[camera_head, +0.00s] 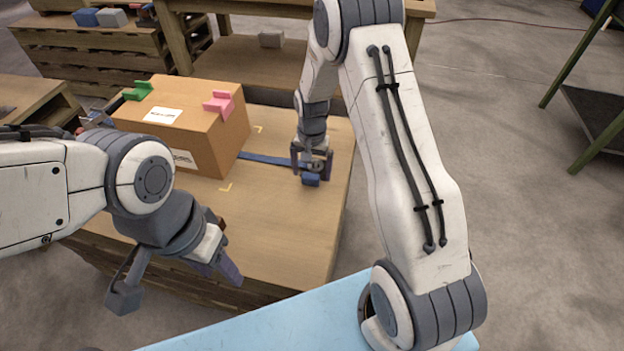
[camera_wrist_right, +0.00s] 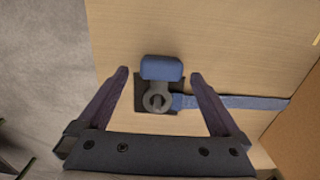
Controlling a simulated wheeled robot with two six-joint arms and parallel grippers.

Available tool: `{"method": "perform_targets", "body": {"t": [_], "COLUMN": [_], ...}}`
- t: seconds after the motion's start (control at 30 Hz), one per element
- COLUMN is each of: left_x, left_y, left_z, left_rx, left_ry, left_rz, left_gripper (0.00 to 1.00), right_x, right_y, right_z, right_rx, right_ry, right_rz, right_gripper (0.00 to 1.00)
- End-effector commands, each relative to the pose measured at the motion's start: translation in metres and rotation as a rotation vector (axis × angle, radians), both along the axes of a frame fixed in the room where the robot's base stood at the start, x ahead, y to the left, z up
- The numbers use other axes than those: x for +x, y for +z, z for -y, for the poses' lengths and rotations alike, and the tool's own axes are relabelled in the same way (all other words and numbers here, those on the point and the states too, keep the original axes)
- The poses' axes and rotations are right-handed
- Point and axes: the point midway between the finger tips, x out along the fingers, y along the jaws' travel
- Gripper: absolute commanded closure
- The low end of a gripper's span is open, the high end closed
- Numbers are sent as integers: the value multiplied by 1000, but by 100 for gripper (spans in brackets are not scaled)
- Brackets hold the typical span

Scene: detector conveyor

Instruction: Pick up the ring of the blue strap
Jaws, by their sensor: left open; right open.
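The blue strap (camera_head: 262,159) runs flat over the wooden tabletop from the cardboard box (camera_head: 205,142) to my right gripper (camera_head: 312,172). In the right wrist view the strap (camera_wrist_right: 235,102) ends at a grey ring (camera_wrist_right: 157,98) on a dark square plate (camera_wrist_right: 186,112). A blue block (camera_wrist_right: 161,69) sits against the ring; it also shows in the head view (camera_head: 311,180). My right gripper (camera_wrist_right: 162,72) is open, pointing down, with one finger on each side of the ring and block, apart from both. My left gripper (camera_head: 180,285) is open and empty, in front of the box.
A green clip (camera_head: 138,91) and a pink clip (camera_head: 219,103) sit on the box's top edges. A light blue surface (camera_head: 290,322) lies at the front. The tabletop (camera_head: 285,235) right of my left gripper is clear. A green-framed stand (camera_head: 590,110) is at the right.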

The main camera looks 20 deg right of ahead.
Motion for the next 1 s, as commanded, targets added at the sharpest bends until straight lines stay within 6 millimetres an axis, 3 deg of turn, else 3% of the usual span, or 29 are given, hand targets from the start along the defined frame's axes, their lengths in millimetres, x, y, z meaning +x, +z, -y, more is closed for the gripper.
{"method": "perform_targets", "body": {"t": [0.1,0.3,0.37,0.57,0.6,0.87,1.0], "left_x": [0,0,0,0,0,0,0], "left_y": [-4,-3,-3,-3,-3,-2,1], "left_z": [0,0,0,0,0,0,0], "left_rx": [0,0,0,0,0,0,0], "left_ry": [0,0,0,0,0,0,0], "left_rz": [0,0,0,0,0,0,0], "left_gripper": [50,50,50,50,50,50,50], "right_x": [0,0,0,0,0,0,1], "right_y": [-14,-13,-13,-13,-13,-11,0], "right_z": [0,-1,-1,-1,-1,-1,-1], "right_rx": [0,0,0,-1,0,0,0], "right_ry": [1,1,1,1,1,1,1], "right_rz": [0,1,1,1,1,2,4], "right_gripper": [0,0,19,96,100,100,100]}}
